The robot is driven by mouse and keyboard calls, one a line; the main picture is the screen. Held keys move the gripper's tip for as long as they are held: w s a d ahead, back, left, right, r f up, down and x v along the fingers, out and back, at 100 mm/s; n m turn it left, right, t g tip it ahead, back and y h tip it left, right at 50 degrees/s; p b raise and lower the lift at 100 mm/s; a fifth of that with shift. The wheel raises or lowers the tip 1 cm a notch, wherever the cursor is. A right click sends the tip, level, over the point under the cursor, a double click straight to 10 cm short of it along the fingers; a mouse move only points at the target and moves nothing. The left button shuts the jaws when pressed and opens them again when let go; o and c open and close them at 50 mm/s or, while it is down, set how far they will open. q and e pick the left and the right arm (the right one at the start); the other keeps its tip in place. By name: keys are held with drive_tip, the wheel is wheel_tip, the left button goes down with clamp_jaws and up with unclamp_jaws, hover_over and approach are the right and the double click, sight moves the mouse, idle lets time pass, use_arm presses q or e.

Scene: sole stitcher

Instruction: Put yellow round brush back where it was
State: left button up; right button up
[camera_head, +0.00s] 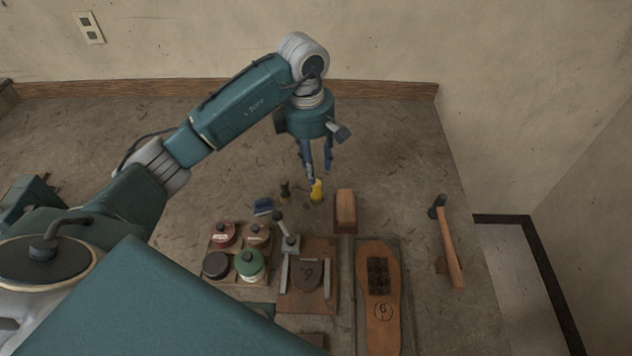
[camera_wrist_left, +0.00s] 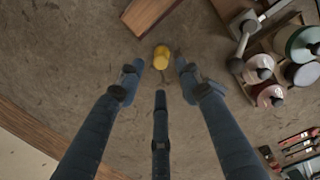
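The yellow round brush (camera_head: 316,191) stands on the brown work surface, just beneath the fingers of my left gripper (camera_head: 317,172). In the left wrist view the yellow brush (camera_wrist_left: 160,57) shows as a small yellow cylinder between and beyond the fingertips. The fingers of my left gripper (camera_wrist_left: 160,75) are spread apart, with clear floor visible between each finger and the brush. The gripper is open and empty. My right gripper is not in view.
A wooden block brush (camera_head: 345,208) stands just right of the yellow brush. Jars in a tray (camera_head: 210,243), a sole (camera_head: 378,320) and a hammer (camera_head: 448,245) are nearer. The surface behind is clear.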

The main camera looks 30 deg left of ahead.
use_arm(q)
drive_tip(key=shift+s+a+r+b, duration=0.1)
drive_tip(key=shift+r+b, duration=0.15)
drive_tip(key=shift+r, duration=1)
drive_tip(key=shift+s+r+b, duration=0.1)
drive_tip(key=shift+r+b, duration=0.1)
drive_tip(key=shift+r, duration=1)
